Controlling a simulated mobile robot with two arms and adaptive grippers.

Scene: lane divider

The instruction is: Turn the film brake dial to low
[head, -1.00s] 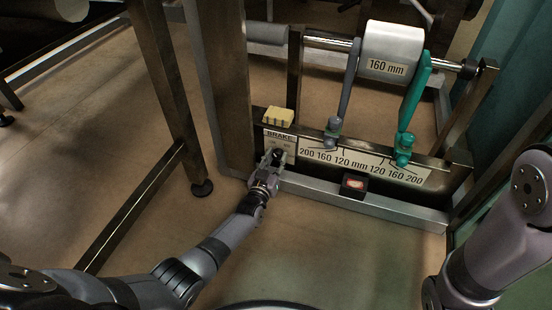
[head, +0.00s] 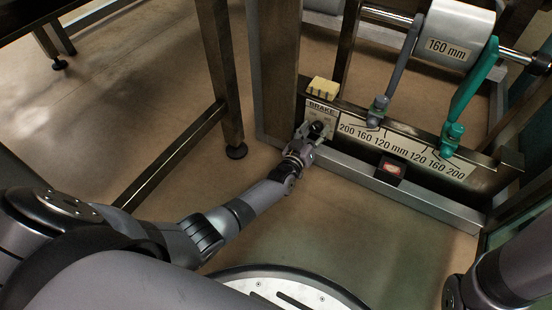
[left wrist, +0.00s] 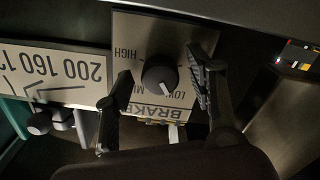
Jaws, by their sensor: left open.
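The brake dial (left wrist: 158,80) is a dark round knob on a pale plate (left wrist: 148,27) marked BRAKE. In the left wrist view the plate appears upside down, with HIGH on the left and LOW at the lower right. A white mark on the knob points down and slightly right; its exact setting is hard to tell. My left gripper (left wrist: 162,72) is open, with one finger on each side of the dial. Contact is not clear. In the head view my left gripper (head: 312,136) is at the dial (head: 317,127) and partly hides the plate. My right gripper is out of view.
A width scale (head: 400,149) with a grey lever (head: 395,75) and a teal lever (head: 468,95) lies right of the dial. A yellow block (head: 323,86) sits above the plate. A dark table leg (head: 222,80) stands left.

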